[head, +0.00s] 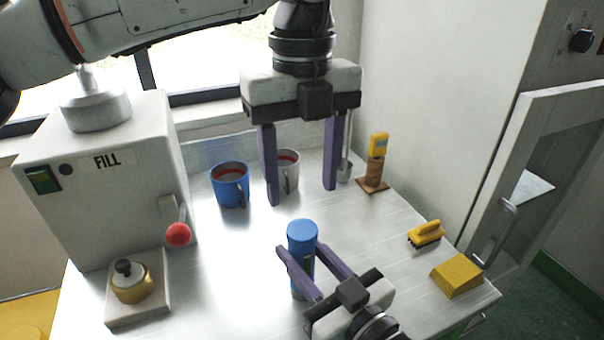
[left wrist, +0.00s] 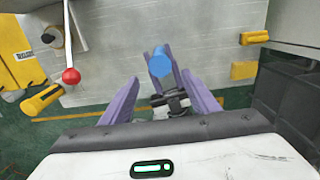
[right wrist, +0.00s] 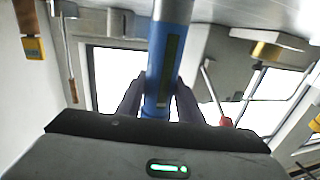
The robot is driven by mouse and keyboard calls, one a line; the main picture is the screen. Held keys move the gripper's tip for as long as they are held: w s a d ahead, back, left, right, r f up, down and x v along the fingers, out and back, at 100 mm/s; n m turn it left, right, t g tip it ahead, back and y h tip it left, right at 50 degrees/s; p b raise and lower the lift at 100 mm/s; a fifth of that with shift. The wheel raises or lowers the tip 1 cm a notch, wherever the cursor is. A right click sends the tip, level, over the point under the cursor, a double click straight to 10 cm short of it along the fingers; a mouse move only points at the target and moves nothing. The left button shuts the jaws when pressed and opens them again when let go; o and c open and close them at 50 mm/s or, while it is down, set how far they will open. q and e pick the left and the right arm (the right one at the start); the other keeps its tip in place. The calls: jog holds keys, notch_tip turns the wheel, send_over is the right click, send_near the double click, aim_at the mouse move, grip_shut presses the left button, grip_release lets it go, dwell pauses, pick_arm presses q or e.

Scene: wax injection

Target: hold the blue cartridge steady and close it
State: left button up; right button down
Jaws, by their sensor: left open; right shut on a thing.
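The blue cartridge (head: 302,262) stands upright over the front middle of the metal table, with a round lighter blue top. It has a dark strip on its side in the right wrist view (right wrist: 170,60). My right gripper (head: 302,254) is shut on its body, one finger on each side. My left gripper (head: 301,196) points down, open and empty, above and behind the cartridge. In the left wrist view the blue top (left wrist: 159,66) shows beyond and between the left fingers, apart from them. The cartridge's lower end is partly hidden by my right gripper in the head view.
A blue mug (head: 229,187) and a white mug (head: 289,168) stand at the back. The FILL machine (head: 105,195), with a red-knobbed lever (head: 178,235), is at left. A wooden stand (head: 375,172), yellow brush (head: 427,234) and yellow block (head: 457,275) are at right.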

aim_at(302, 228)
pick_arm(q)
jog(key=shift+f, duration=4)
